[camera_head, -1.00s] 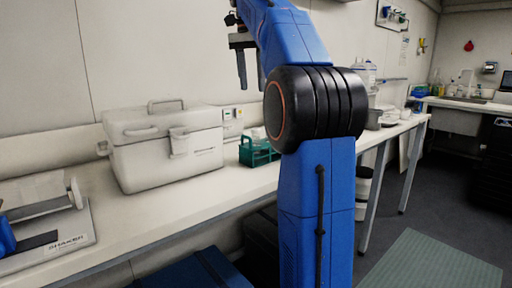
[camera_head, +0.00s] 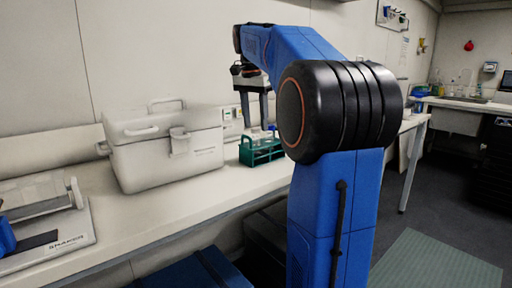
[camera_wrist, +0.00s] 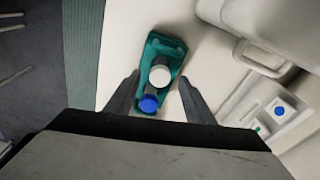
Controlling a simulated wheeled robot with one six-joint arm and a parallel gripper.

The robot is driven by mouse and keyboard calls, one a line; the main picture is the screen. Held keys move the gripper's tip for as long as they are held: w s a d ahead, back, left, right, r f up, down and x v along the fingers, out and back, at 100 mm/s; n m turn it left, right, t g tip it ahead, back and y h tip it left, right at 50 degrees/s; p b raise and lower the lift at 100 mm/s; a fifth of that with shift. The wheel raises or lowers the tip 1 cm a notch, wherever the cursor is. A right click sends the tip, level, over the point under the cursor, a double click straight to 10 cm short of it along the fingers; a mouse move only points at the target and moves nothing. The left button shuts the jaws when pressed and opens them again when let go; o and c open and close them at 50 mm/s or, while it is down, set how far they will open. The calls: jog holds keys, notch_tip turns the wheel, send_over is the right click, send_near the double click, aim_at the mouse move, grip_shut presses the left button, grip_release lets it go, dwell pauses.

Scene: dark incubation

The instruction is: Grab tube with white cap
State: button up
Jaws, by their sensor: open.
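A green tube rack (camera_head: 259,152) stands on the bench to the right of the white cool box. In the wrist view the rack (camera_wrist: 169,47) holds a tube with a white cap (camera_wrist: 160,76) and, just below it in the picture, a tube with a blue cap (camera_wrist: 149,103). My gripper (camera_head: 255,124) is above the rack in the head view, pointing down. In the wrist view my gripper (camera_wrist: 160,85) is open, its two fingers on either side of the caps, with nothing held. The tube bodies are mostly hidden under their caps.
The white cool box (camera_head: 165,150) stands close left of the rack, with its handle and latches jutting out. A shaker (camera_head: 50,222) is at the left end of the bench (camera_head: 170,210). The bench front between them is bare.

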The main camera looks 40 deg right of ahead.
aim_at(256, 128)
jog(key=shift+d+f, duration=0.15)
jog(key=shift+f, duration=1.65)
grip_shut()
